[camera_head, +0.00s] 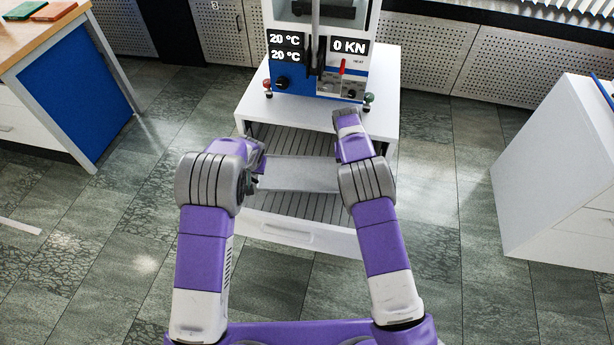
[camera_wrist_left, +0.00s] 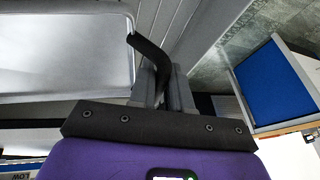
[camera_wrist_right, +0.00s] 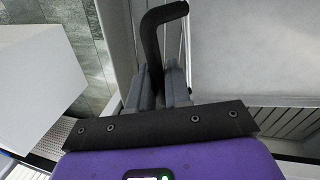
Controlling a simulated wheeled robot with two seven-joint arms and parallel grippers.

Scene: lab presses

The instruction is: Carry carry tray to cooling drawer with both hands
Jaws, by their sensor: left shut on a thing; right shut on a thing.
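The carry tray (camera_head: 300,174) is a pale flat tray between my two hands, over the open, slatted cooling drawer (camera_head: 290,234). Slats show in front of it and behind it; I cannot tell whether it touches them. My left gripper (camera_wrist_left: 168,85) is shut on the tray's black handle at one end; the tray (camera_wrist_left: 65,55) looks empty there. My right gripper (camera_wrist_right: 160,85) is shut on the other black handle, beside the tray (camera_wrist_right: 250,45). In the head view my arms hide both fingertips and handles.
The drawer is pulled out of a white cabinet (camera_head: 385,85) carrying a press (camera_head: 345,60) with displays. A wooden-topped bench (camera_head: 45,40) with blue panel stands at left, a white cabinet (camera_head: 545,170) at right.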

